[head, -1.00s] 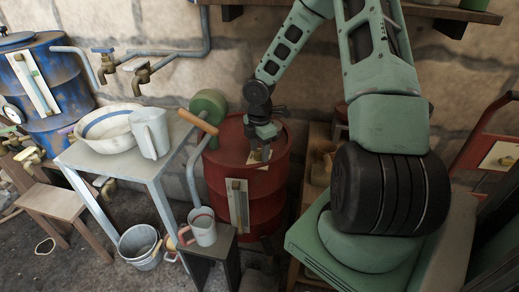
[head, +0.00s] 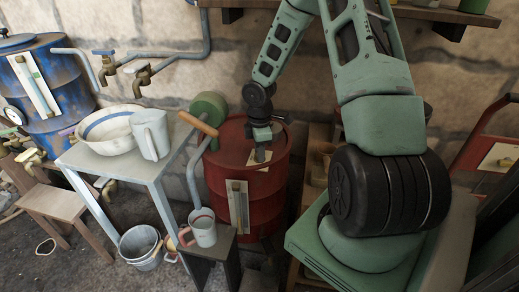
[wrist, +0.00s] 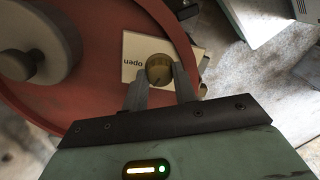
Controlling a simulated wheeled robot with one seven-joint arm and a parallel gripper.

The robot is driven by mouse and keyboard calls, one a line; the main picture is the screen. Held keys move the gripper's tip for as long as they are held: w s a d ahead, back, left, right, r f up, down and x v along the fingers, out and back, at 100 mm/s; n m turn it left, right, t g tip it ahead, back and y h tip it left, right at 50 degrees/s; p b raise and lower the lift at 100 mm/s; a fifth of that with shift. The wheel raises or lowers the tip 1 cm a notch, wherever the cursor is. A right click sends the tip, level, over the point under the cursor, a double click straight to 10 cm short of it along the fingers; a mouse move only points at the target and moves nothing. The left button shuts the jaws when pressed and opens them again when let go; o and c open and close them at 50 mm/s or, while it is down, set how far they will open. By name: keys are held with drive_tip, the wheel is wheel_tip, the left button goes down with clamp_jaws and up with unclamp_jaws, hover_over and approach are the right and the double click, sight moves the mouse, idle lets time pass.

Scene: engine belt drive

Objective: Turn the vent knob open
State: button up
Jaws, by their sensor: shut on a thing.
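The vent knob (wrist: 159,70) is a round brass-coloured knob on a pale label plate (wrist: 134,50) marked "open", on top of the red drum (head: 232,150). The wrist view shows the knob between the two fingers of my gripper (wrist: 160,80), which is shut on it. In the head view my gripper (head: 260,152) points down at the drum top, and the knob is hidden there behind the fingers.
A green hand-crank pump (head: 209,108) with a wooden handle stands on the drum, left of my gripper. A metal table (head: 165,172) with a basin (head: 108,132) and a grey jug (head: 150,134) stands further left. A grey mug (head: 202,228) sits on a low stand in front.

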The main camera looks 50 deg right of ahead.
drive_tip(key=m, duration=0.3)
drive_tip(key=shift+m+p, duration=0.35)
drive_tip(key=shift+m, duration=0.05)
drive_tip(key=m, duration=0.3)
drive_tip(key=shift+m+p, duration=0.3)
drive_tip(key=shift+p, duration=0.1)
drive_tip(key=m+p, duration=0.1)
drive_tip(key=m, duration=0.5)
drive_tip(key=shift+m, duration=0.3)
drive_tip(key=o, duration=1)
drive_tip(key=shift+c, duration=0.2)
drive_tip(key=shift+r, duration=0.1)
wheel_tip(320, 180, up, 17)
drive_tip(key=shift+r, duration=0.1)
